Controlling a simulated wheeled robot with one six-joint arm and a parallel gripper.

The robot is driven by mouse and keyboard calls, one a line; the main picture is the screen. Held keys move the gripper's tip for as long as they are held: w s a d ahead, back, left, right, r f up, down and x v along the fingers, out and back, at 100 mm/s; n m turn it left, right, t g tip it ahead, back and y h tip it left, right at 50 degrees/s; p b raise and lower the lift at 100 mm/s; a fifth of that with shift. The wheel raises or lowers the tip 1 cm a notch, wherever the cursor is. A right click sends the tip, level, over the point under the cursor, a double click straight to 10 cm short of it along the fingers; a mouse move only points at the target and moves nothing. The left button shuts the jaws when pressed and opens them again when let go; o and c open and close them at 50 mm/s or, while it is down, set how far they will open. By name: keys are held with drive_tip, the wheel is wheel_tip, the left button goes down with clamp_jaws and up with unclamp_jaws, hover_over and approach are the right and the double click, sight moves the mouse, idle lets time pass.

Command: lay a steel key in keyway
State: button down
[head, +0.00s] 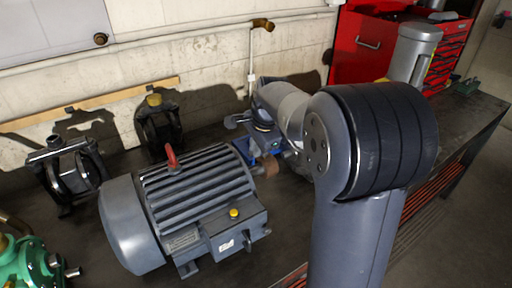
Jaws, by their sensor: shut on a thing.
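A large grey finned electric motor (195,195) with a red lifting eye lies on the dark bench, left of my arm. Its right end has a short copper-brown shaft end (269,167), where a keyway would lie, but no slot can be made out. My gripper (266,148) is at the far end of my arm, pointing down just above and beside that shaft end. It is shut, and its fingertips are small and partly hidden among blue and dark parts. The steel key cannot be made out at this size.
A green machine part (32,262) is at the lower left corner. A red tool cabinet (360,50) is behind on the right. The bench's right end (465,120) is mostly clear.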

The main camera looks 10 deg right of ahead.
drive_tip(key=shift+f+b, duration=1.8)
drive_tip(key=shift+f, duration=0.75)
drive_tip(key=shift+w, duration=0.1)
drive_tip(key=c, duration=1.4)
unclamp_jaws()
drive_tip(key=shift+c, duration=0.2)
drive_tip(key=shift+r, duration=0.1)
drive_tip(key=v, duration=1)
drive_tip(key=shift+r+b, duration=0.25)
drive_tip(key=shift+b, duration=0.1)
